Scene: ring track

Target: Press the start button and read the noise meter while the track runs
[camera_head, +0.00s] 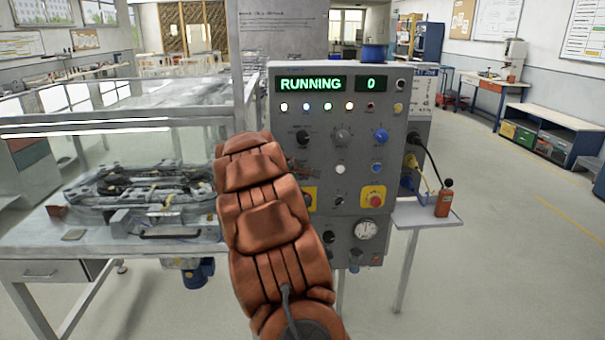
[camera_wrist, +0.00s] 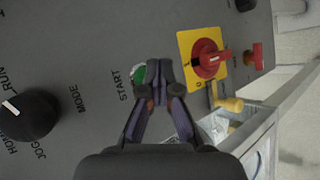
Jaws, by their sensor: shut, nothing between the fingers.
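The grey control panel (camera_head: 340,130) stands in the middle of the head view. Its green display (camera_head: 310,84) reads RUNNING, and a second display (camera_head: 371,84) reads 0. In the wrist view, the green start button (camera_wrist: 139,75) sits by the START label, partly hidden by my fingertips. My gripper (camera_wrist: 163,82) is shut and empty, its tips at or very near the button; contact cannot be told.
A red rotary switch (camera_wrist: 208,59) on a yellow plate lies beside my fingertips. A black mode knob (camera_wrist: 30,114) is farther left. A round gauge (camera_head: 366,230) is low on the panel. The enclosed track machine (camera_head: 140,195) stands left. Floor at right is clear.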

